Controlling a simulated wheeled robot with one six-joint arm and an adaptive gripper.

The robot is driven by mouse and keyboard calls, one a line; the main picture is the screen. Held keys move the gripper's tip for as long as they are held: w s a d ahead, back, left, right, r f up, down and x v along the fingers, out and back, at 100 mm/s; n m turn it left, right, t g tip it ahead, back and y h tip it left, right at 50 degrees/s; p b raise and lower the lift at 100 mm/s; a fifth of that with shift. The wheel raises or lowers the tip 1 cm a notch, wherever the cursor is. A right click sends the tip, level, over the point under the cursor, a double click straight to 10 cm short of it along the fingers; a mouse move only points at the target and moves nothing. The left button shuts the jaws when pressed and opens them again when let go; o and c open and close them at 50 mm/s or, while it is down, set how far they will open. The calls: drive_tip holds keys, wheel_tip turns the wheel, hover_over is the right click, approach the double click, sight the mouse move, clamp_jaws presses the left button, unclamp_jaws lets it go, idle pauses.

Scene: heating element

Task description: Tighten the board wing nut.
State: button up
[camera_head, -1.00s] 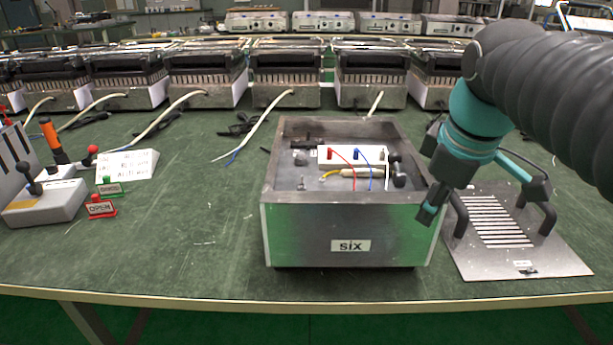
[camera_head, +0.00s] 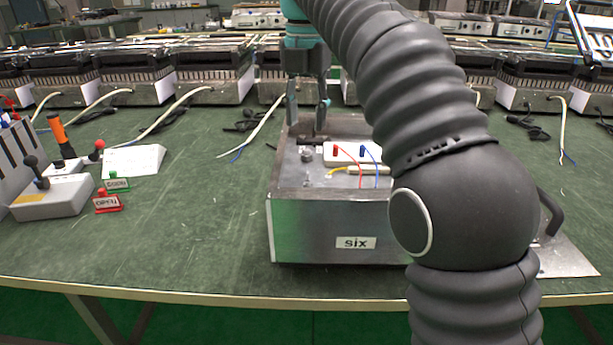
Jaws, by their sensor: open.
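An open metal box labelled "six" (camera_head: 300,225) stands on the table in front of me. Inside it is a white terminal board (camera_head: 336,153) with a red and a blue plug and wires. A small grey knob-like part (camera_head: 307,156) sits left of the board; I cannot tell for sure that it is the wing nut. A dark part lies behind it at the box's back left. My gripper (camera_head: 308,118) points down over the back left of the box, its two fingers apart and empty. My arm hides the box's right side.
At the left are a lever box (camera_head: 50,200), a screwdriver with an orange handle (camera_head: 58,135), and small green and red signs. Several toasters line the back.

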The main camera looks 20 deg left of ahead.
sight(307, 182)
wheel_tip(307, 182, down, 13)
drive_tip(key=shift+f+b, duration=0.15)
drive_tip(key=shift+b, duration=0.7)
drive_tip(key=shift+c, duration=0.2)
clamp_jaws()
